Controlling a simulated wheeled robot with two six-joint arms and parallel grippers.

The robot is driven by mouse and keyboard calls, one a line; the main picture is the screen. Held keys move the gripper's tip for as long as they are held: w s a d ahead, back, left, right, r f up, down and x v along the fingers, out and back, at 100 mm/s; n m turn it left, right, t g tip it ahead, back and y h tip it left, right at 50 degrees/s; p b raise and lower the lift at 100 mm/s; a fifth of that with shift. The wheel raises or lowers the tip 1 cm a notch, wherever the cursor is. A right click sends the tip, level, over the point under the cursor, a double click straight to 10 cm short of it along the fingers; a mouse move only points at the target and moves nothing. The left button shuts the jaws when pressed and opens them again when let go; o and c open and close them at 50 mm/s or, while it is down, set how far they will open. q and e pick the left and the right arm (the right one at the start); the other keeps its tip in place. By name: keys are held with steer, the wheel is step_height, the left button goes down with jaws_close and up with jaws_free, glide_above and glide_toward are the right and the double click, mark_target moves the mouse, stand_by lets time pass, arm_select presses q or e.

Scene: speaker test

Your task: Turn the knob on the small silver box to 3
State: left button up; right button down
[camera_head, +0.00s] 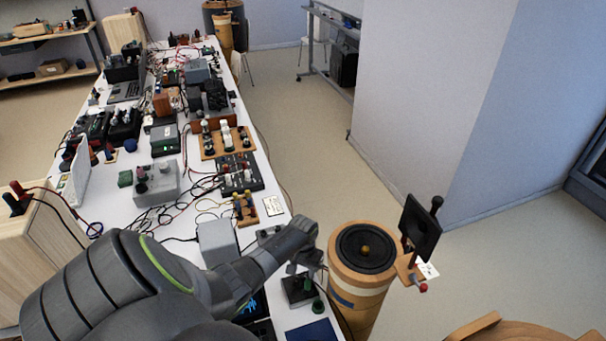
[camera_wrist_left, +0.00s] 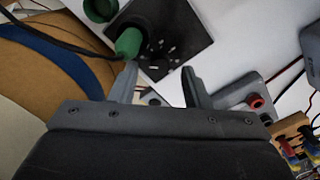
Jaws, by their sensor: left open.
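A small box with a black top plate (camera_head: 296,292) stands on the near right end of the white table. Its plate, with pale marks in a ring, shows in the left wrist view (camera_wrist_left: 172,42). A green plug-like part (camera_wrist_left: 128,42) sits at the plate's edge, with a dark cable; another green part (camera_wrist_left: 101,8) is beside it. My left gripper (camera_head: 303,266) is just above this box, its fingers apart and empty in the wrist view (camera_wrist_left: 158,80). I cannot tell whether the knob's setting is 3; the number is too small to read. My right gripper is not in view.
A grey box (camera_head: 217,243) and a grey box with a red socket (camera_wrist_left: 258,103) stand nearby. A round wooden stand with a black speaker (camera_head: 366,248) is close on the right. Cables and several instruments crowd the table's far part.

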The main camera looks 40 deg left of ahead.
arm_select(q)
steer(key=shift+f, duration=0.95)
steer(key=shift+c, duration=0.3)
jaws_close()
